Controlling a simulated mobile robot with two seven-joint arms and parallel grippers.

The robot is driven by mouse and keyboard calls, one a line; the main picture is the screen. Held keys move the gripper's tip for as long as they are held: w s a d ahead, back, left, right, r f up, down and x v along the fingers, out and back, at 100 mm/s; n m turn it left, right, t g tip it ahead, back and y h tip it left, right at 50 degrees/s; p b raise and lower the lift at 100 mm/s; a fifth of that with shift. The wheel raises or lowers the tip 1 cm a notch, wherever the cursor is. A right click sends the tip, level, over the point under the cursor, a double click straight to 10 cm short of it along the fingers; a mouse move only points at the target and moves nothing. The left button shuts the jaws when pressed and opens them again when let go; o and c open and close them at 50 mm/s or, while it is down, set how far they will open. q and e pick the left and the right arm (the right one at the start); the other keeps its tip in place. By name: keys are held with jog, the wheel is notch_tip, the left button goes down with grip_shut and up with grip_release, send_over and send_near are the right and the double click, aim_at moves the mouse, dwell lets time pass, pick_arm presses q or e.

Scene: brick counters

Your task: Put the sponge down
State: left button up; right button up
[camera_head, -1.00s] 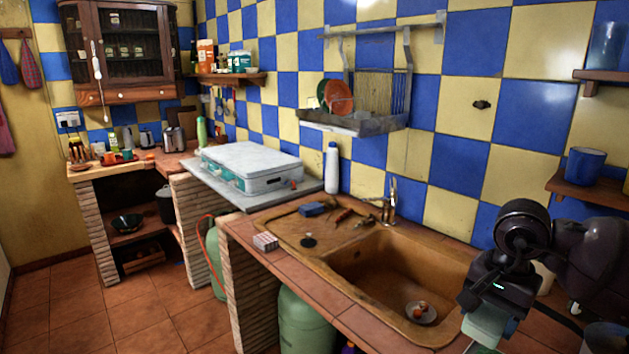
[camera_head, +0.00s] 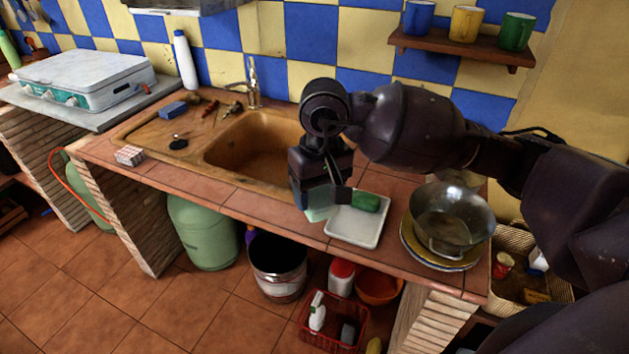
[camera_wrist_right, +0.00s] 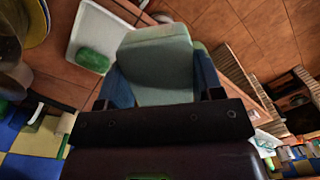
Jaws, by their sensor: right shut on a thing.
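My right gripper (camera_head: 322,196) is shut on a pale green sponge (camera_head: 320,213). The gripper points down over the counter front between the sink (camera_head: 255,150) and a white tray (camera_head: 357,228). In the right wrist view the pale green sponge (camera_wrist_right: 155,65) sits between the blue fingers of my right gripper (camera_wrist_right: 160,80), and the white tray (camera_wrist_right: 90,25) is beside it. In the head view most of the sponge is hidden behind the gripper; I cannot tell whether it touches the counter. My left gripper is not in view.
A dark green block (camera_head: 365,201) lies on the tray. A blue sponge-like block (camera_head: 172,109) lies on the drainboard. A small striped box (camera_head: 130,155) is at the front left. Counter tiles (camera_head: 230,190) before the sink are clear.

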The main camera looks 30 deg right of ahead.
jog(key=w+d+r+m+g+b, duration=0.1)
jog(key=d+r+b, duration=0.15)
jog(key=d, duration=0.35)
jog(key=w+d+r+b, duration=0.2)
jog(key=d+r, duration=0.2)
jog(key=d, duration=0.1)
jog(key=shift+s+f+b, duration=0.2)
jog(key=shift+f, duration=4.85)
jog(key=shift+s+f+b, duration=0.15)
jog(key=shift+f+b, duration=0.05)
jog(key=shift+f, duration=4.8)
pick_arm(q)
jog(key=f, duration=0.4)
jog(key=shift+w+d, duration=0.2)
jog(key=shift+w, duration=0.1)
pick_arm(e)
jog(key=shift+f, duration=0.25)
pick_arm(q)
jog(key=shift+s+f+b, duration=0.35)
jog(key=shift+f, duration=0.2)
pick_arm(e)
jog(key=shift+f, duration=0.2)
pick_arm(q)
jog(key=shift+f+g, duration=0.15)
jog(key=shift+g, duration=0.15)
pick_arm(e)
jog(key=shift+f+h, duration=0.15)
jog(key=shift+h, duration=0.15)
